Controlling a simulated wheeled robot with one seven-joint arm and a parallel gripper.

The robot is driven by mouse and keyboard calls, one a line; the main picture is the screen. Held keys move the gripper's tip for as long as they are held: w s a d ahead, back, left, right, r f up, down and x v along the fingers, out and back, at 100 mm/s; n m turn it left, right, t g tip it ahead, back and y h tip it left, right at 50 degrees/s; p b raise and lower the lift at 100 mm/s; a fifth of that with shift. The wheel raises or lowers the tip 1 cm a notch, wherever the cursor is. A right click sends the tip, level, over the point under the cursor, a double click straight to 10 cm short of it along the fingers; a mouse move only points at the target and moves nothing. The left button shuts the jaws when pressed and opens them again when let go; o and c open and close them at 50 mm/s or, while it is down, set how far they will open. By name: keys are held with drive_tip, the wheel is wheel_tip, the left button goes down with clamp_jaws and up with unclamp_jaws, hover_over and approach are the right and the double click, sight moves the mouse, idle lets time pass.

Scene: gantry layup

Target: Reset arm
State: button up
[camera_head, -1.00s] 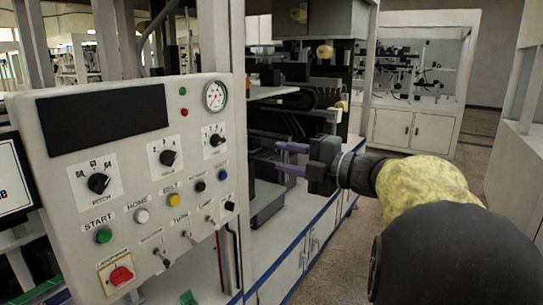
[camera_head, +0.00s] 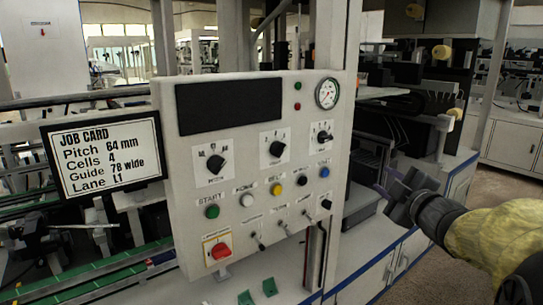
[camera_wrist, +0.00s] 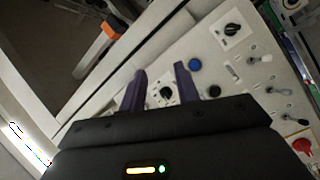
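My gripper (camera_head: 388,195) is to the right of the control panel (camera_head: 178,120), with nothing between its fingers. In the wrist view its two purple fingers (camera_wrist: 160,88) stand apart over part of the panel, with a black knob showing between them. The panel carries a dark display (camera_head: 228,105), a gauge (camera_head: 327,94), three black knobs, a green START button (camera_head: 212,211), a white button (camera_head: 247,199), a yellow button (camera_head: 276,189) and a red switch (camera_head: 220,251). My gripper looks clear of the panel in the head view.
A job card screen (camera_head: 104,158) left of the panel reads Pitch 64 mm, Cells 4, Guide 78 wide, Lane L1. Machine frames and a white cabinet bench (camera_head: 400,255) stand behind and right of the panel. Open floor (camera_head: 420,285) shows at lower right.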

drive_tip(key=s+a+f+m+g+h, duration=0.1)
drive_tip(key=s+f+m+g+h, duration=0.1)
drive_tip(key=f+m, duration=0.35)
drive_tip(key=s+a+f+m+g+h, duration=0.1)
drive_tip(key=s+a+f+m+g, duration=0.15)
drive_tip(key=f, duration=0.55)
drive_tip(key=s+a+f+m+g+h, duration=0.1)
drive_tip(key=s+f+m+g+h, duration=0.15)
drive_tip(key=f, duration=0.45)
drive_tip(key=s+a+f+m+g+y, duration=0.1)
drive_tip(key=s+a+f+m+g, duration=0.15)
drive_tip(key=s+f+g, duration=0.35)
drive_tip(key=s+a+f+m+g+y, duration=0.1)
drive_tip(key=s+a+f+g, duration=0.2)
drive_tip(key=s, duration=0.5)
wheel_tip(320, 180, up, 18)
drive_tip(key=a+t+p, duration=0.1)
drive_tip(key=p, duration=1.7)
drive_tip(key=shift+w+p, duration=0.25)
drive_tip(key=shift+p, duration=0.05)
drive_tip(key=shift+a+f, duration=0.1)
